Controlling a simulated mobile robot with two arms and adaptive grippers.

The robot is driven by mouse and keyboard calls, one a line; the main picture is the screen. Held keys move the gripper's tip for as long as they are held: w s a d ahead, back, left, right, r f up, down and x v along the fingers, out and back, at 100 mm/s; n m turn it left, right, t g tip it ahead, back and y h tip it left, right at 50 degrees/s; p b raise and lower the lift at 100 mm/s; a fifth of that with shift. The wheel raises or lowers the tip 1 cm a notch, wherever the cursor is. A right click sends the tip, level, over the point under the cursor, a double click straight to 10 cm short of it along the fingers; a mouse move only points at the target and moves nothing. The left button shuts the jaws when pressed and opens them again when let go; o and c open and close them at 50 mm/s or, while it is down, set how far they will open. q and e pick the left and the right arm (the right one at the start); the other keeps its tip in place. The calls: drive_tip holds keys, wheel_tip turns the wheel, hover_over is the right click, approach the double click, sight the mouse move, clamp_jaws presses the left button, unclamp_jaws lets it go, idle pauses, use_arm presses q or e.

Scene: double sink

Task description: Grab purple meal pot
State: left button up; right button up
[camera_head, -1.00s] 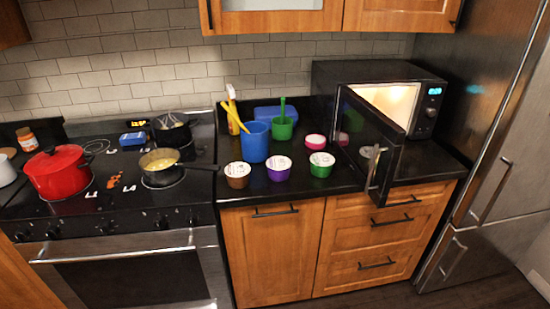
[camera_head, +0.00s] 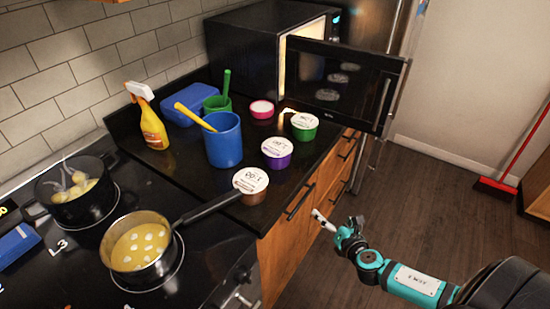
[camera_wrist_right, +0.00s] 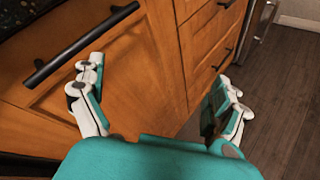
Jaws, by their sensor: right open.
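The purple meal pot (camera_head: 277,154) stands upright on the black counter, its white lid up, between a brown meal pot (camera_head: 250,186) and a green meal pot (camera_head: 302,126). My right gripper (camera_head: 335,222) is in front of the wooden cabinets, below the counter edge and to the right of the pots. It also shows in the right wrist view (camera_wrist_right: 155,92), its fingers spread and empty, facing a cabinet door. No pot shows in the right wrist view. My left gripper is not in view.
A saucepan (camera_head: 140,245) has its handle reaching towards the brown pot. A blue cup (camera_head: 223,140) stands behind the pots. The open microwave door (camera_head: 345,85) juts out beyond the green pot. A cabinet handle (camera_wrist_right: 80,50) is near my right gripper.

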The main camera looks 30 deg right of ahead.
drive_tip(key=w+a+r+n+t+y, duration=0.1)
drive_tip(key=a+r+n+t, duration=0.15)
drive_tip(key=r, duration=0.35)
drive_tip(key=w+a+r+n+t+y, duration=0.1)
drive_tip(key=w+a+r+n+y, duration=0.1)
drive_tip(key=a+r+n, duration=0.3)
drive_tip(key=n+t+y, duration=0.1)
drive_tip(key=n, duration=0.1)
approach(284, 159)
drive_tip(key=w, duration=0.2)
drive_tip(key=w+p, duration=0.1)
drive_tip(key=w, duration=0.5)
drive_tip(key=shift+w+a+p, duration=0.25)
drive_tip(key=shift+a+p, duration=0.05)
drive_tip(key=shift+p, duration=0.1)
drive_tip(key=shift+w, duration=0.45)
drive_tip(key=w, duration=0.4)
drive_tip(key=shift+w+r+p, duration=0.2)
drive_tip(key=shift+p, duration=0.15)
drive_tip(key=shift+w, duration=0.45)
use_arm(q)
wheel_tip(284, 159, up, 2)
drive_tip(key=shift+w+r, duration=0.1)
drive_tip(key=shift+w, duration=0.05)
use_arm(e)
drive_tip(key=shift+s, duration=0.1)
